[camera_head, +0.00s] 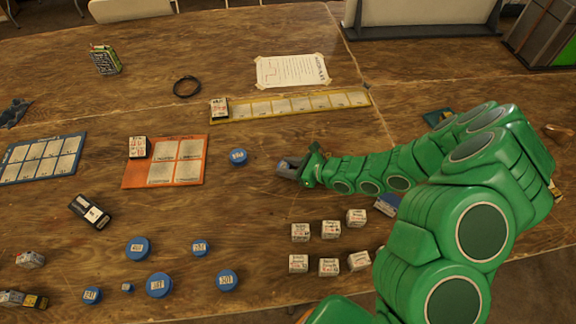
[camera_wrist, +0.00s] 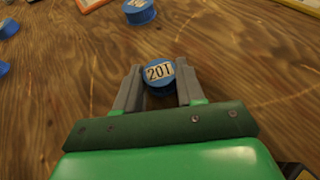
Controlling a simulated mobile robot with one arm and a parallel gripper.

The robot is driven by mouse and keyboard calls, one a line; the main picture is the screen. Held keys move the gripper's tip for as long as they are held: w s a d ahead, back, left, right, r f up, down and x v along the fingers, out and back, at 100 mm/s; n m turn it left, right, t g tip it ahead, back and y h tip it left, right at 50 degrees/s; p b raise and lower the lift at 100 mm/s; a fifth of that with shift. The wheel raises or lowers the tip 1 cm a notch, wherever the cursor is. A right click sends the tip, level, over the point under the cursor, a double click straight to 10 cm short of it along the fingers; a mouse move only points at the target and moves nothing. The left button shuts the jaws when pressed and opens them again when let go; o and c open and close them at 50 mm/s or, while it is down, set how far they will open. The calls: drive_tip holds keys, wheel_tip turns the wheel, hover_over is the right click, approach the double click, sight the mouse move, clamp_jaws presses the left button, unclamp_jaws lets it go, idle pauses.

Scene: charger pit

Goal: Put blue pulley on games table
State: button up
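A blue pulley (camera_wrist: 158,74) with a "20T" label sits between the two grey fingers of my gripper (camera_wrist: 159,88) in the wrist view. The fingers meet its sides, with no clear gap. In the head view my gripper (camera_head: 288,168) is over the middle of the wooden table (camera_head: 270,215); the pulley in it is hidden there. Other blue pulleys lie on the table: one (camera_head: 238,157) left of my gripper, and several at the lower left, such as this one (camera_head: 138,248). I cannot tell which surface is the games table.
An orange board (camera_head: 132,176), a blue board (camera_head: 62,172) and a yellow strip (camera_head: 290,106) lie on the table. Small white blocks (camera_head: 330,229) stand below my gripper. A black device (camera_head: 90,211) lies at left. A black ring (camera_head: 187,87) and paper (camera_head: 291,71) lie farther back.

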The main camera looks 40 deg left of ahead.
drive_tip(key=o, duration=0.4)
drive_tip(key=shift+r, duration=0.1)
drive_tip(key=shift+v, duration=6.05)
drive_tip(key=shift+r, duration=0.1)
